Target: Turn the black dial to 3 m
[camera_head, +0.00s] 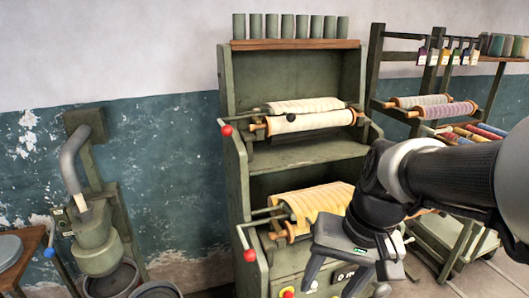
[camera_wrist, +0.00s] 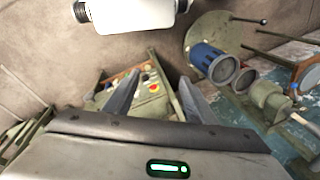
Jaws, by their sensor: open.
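The green machine (camera_head: 240,160) stands against the wall, with a control panel (camera_head: 316,284) low on its front. The panel carries a yellow-and-red button (camera_head: 288,292) and a small dark display (camera_head: 345,275). I cannot make out the black dial with certainty; my gripper and arm cover part of the panel. My gripper (camera_head: 332,282) is open in front of the panel, its fingers pointing down. In the wrist view, my gripper (camera_wrist: 160,80) has its fingers apart with nothing held between them. The panel (camera_wrist: 150,102) and its button (camera_wrist: 154,87) show beyond the fingers.
Rolls of cream cloth (camera_head: 310,120) and yellow cloth (camera_head: 318,205) sit on the machine. Red-knobbed levers (camera_head: 250,255) stick out at its left. A rack with cloth rolls (camera_head: 445,110) stands at right. Another green machine (camera_head: 97,245) is at left.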

